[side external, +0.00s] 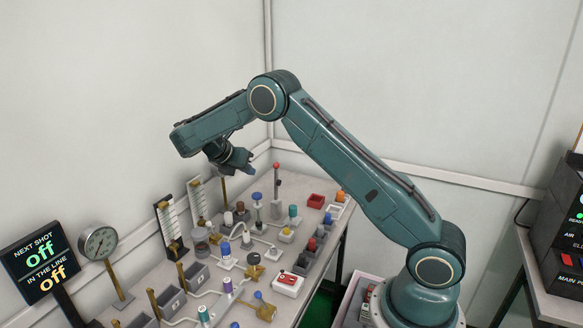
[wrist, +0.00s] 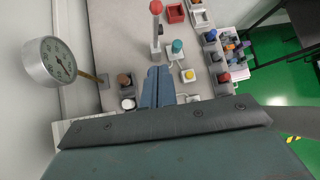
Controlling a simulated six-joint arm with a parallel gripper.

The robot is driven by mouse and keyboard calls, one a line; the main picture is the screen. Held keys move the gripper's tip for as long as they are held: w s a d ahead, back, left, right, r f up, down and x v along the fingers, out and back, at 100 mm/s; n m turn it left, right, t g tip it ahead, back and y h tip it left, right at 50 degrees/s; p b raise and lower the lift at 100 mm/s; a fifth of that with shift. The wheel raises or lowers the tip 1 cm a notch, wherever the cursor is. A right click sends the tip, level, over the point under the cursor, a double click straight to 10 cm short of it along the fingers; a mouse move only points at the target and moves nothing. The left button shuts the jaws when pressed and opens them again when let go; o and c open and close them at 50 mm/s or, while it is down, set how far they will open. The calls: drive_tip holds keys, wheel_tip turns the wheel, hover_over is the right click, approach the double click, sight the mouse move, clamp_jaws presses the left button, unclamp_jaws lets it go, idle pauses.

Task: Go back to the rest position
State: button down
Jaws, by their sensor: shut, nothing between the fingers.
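My gripper (side external: 243,168) is above the far part of the bench (side external: 299,183) in the side view, clear of the devices below it. In the wrist view my gripper (wrist: 158,72) shows its two blue fingers together, with nothing between them. My arm is bent at a high elbow, with the forearm reaching left over the bench.
A red-knobbed lever (side external: 277,168) stands near the gripper. A dial gauge (side external: 99,242) and a sign (side external: 39,262) stand at the left. A red tray (side external: 316,201) sits at the bench's right edge. Several knobs and posts crowd the bench; the air above is free.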

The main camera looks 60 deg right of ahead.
drive_tip(key=s+a+r+m+t+y, duration=0.2)
drive_tip(key=s+a+r+m+t, duration=0.1)
drive_tip(key=s+a+r+m, duration=0.4)
drive_tip(key=s+a+r+m+t+y, duration=0.25)
drive_tip(key=s+r, duration=0.25)
drive_tip(key=r, duration=0.4)
drive_tip(key=s+a+f+m+t+y, duration=0.1)
drive_tip(key=s+a+m, duration=0.3)
drive_tip(key=s, duration=0.6)
drive_tip(key=s+a+m+t+y, duration=0.1)
drive_tip(key=s+a+m+y, duration=0.2)
drive_tip(key=s+a, duration=0.4)
drive_tip(key=s+m, duration=0.1)
drive_tip(key=s, duration=0.2)
drive_tip(key=shift+s+a+f+m, duration=0.2)
drive_tip(key=shift+s+f+m, duration=0.05)
drive_tip(key=shift+f+m, duration=0.15)
